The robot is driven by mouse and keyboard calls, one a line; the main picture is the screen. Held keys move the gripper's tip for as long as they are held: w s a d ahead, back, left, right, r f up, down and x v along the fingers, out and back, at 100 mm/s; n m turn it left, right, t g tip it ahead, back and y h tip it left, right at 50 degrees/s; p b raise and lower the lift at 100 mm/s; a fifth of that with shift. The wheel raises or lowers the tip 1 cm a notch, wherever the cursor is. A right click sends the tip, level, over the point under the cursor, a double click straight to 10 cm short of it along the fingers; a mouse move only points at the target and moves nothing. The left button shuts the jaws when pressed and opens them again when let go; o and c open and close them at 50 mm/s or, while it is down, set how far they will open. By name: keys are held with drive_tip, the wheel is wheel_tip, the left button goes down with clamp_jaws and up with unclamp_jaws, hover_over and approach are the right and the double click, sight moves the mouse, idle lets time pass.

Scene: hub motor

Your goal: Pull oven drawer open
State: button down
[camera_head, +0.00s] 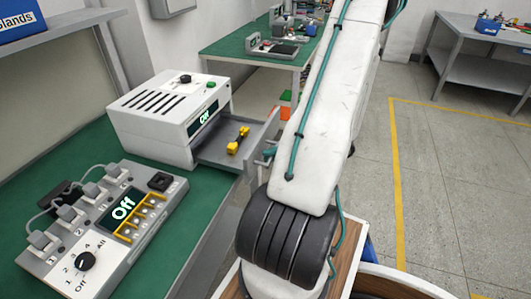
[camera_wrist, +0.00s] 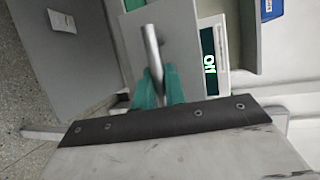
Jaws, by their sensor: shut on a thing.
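The oven (camera_head: 165,115) is a white box with a lit "Off" display, at the left on a green-topped bench in the head view. Its grey drawer (camera_head: 218,153) stands pulled out to the right, with a yellow and black part (camera_head: 238,140) lying in it. In the wrist view the drawer's front panel (camera_wrist: 180,35) carries a metal bar handle (camera_wrist: 152,48). My gripper (camera_wrist: 158,88) has green fingers and is shut on this handle. In the head view my gripper (camera_head: 269,153) is mostly hidden behind my arm at the drawer's front.
A grey control panel (camera_head: 75,262) with several plugs, a dial and an "Off" display lies on the bench in front of the oven. Another green-topped table (camera_head: 235,47) stands behind. Open floor with yellow lines (camera_head: 400,190) lies to the right.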

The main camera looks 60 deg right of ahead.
idle(0.3)
drive_tip(key=c, duration=1.5)
unclamp_jaws()
drive_tip(key=shift+o, duration=0.2)
drive_tip(key=v, duration=0.8)
drive_tip(key=shift+w, duration=0.1)
